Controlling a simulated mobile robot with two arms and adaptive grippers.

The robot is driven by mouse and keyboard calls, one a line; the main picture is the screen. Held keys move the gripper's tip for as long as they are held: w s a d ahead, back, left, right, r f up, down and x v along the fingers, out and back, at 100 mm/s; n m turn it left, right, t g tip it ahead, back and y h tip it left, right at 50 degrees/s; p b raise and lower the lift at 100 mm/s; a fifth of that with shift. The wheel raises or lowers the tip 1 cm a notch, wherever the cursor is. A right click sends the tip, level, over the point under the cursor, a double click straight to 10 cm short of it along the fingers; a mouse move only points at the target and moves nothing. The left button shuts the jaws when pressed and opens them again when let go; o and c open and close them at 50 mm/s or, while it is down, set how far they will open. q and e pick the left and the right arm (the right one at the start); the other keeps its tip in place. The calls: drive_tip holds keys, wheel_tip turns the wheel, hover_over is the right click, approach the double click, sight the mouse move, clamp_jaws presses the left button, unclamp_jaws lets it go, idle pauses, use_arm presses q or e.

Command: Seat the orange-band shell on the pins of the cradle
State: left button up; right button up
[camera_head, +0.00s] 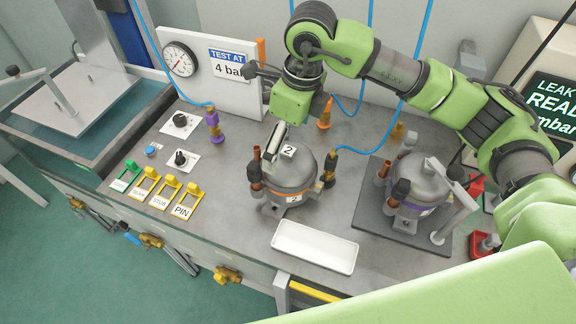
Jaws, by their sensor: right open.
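The orange-band shell (287,171), a grey dome with an orange stripe low on its side and a "2" label, stands upright on the bench. Copper-brown and black fittings rise beside it. What its feet rest on is mostly hidden, so I cannot tell whether it sits on pins. My right gripper (274,148) is open at the top left of this shell, pointing down; I cannot tell whether it touches. Another grey shell with a purple band (418,187) stands on a dark plate (440,249) with a clamp at the right. No cradle pins show clearly. My left gripper is out of view.
A white tray (314,248) lies in front of the orange-band shell. A gauge panel (210,65) stands behind. Yellow and green tagged holders (170,190) are at the left. A purple fitting (213,127) and an orange one (325,115) stand on the bench, near blue hoses.

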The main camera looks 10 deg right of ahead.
sight(285, 151)
drive_tip(key=f, duration=0.3)
drive_tip(key=shift+w+a+p, duration=0.1)
drive_tip(key=shift+a+p, duration=0.15)
drive_tip(key=shift+p, duration=0.05)
drive_tip(key=shift+w+f+p, duration=0.25)
drive_tip(key=shift+f+p, duration=0.1)
drive_tip(key=shift+f, duration=0.6)
wheel_tip(285, 151, down, 2)
drive_tip(key=shift+f+p, duration=0.15)
drive_tip(key=shift+p, duration=0.8)
wheel_tip(285, 151, down, 2)
drive_tip(key=shift+w+a+f, duration=0.1)
drive_tip(key=shift+w+f, duration=0.1)
drive_tip(key=shift+f, duration=0.1)
drive_tip(key=c, duration=1)
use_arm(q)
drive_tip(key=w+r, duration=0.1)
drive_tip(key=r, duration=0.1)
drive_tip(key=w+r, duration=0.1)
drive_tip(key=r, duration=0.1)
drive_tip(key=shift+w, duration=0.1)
use_arm(e)
drive_tip(key=shift+r, duration=0.1)
drive_tip(key=c, duration=0.4)
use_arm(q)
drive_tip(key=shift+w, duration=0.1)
use_arm(e)
drive_tip(key=shift+o, duration=0.2)
drive_tip(key=shift+r, duration=0.15)
